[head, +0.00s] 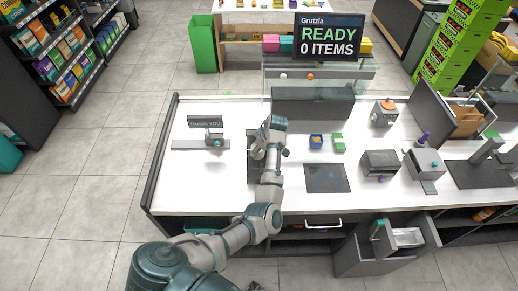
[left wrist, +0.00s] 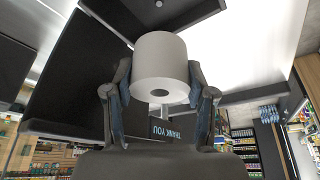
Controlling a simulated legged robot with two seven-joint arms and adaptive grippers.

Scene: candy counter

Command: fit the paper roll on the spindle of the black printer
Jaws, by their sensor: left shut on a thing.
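A white paper roll (left wrist: 161,66) with a dark core hole sits between the two fingers of my left gripper (left wrist: 160,95) in the left wrist view. The fingers are shut on its sides. In the head view my left gripper (head: 258,150) is over the middle-left of the white counter, and my arm largely hides the roll. A dark boxy machine (head: 380,163) stands on the right of the counter, apart from the gripper. I cannot tell whether it is the black printer, and I make out no spindle. My right gripper is not clearly seen.
A THANK YOU sign (head: 205,122) stands left of my gripper. A dark mat (head: 327,178), a blue item (head: 316,141) and a green item (head: 339,143) lie to the right. A READY screen (head: 328,36) rises behind. The counter's front left is bare.

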